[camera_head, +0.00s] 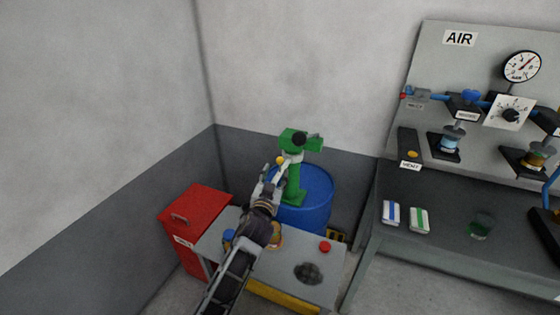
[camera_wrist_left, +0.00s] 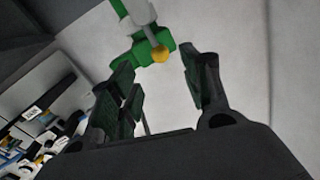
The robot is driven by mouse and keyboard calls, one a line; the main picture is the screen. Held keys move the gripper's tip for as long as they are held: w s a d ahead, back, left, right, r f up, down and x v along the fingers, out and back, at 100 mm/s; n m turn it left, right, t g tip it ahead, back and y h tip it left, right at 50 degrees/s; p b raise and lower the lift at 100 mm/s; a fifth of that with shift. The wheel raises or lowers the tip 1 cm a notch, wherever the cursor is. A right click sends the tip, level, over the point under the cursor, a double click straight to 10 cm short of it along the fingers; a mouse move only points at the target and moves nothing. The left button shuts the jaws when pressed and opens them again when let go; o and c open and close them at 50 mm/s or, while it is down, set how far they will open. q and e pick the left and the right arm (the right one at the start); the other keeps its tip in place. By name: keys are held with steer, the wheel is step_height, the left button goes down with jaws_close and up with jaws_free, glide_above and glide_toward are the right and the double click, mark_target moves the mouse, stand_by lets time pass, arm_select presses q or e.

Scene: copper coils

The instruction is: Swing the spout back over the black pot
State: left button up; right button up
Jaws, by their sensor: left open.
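A green pump (camera_head: 295,180) stands by the blue drum (camera_head: 316,187), with a green head and dark round end on top. A yellow ball (camera_head: 280,160) sits low on its near side; in the left wrist view the yellow ball (camera_wrist_left: 160,54) tips a grey rod beside a green part (camera_wrist_left: 140,50). I cannot tell which part is the spout. My left gripper (camera_head: 274,174) is open and empty, its fingers (camera_wrist_left: 158,85) either side of the line to the ball, just short of it. A dark round thing (camera_head: 309,273) lies on the small table; I cannot tell if it is the black pot.
The grey table (camera_head: 333,276) also holds a red knob (camera_head: 325,247), a blue item (camera_head: 229,236) and a tan piece (camera_head: 277,236) partly behind my arm. A red cabinet (camera_head: 190,215) stands left. The AIR panel bench (camera_head: 440,255) stands right.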

mark_target(279, 163)
arm_select(q)
steer(key=shift+w+d, duration=0.15)
steer(key=shift+w, duration=1.65)
steer(key=shift+w+d, duration=0.2)
steer(key=shift+w, duration=0.8)
steer(key=shift+w+d, duration=0.1)
steer(key=shift+w, duration=1.45)
steer(key=shift+w+d, duration=0.1)
steer(key=shift+w, duration=0.2)
steer(key=c, duration=0.9)
jaws_close()
steer(key=shift+p, duration=0.3)
arm_select(e)
steer(key=shift+a+r, duration=0.3)
steer(key=shift+a, duration=0.45)
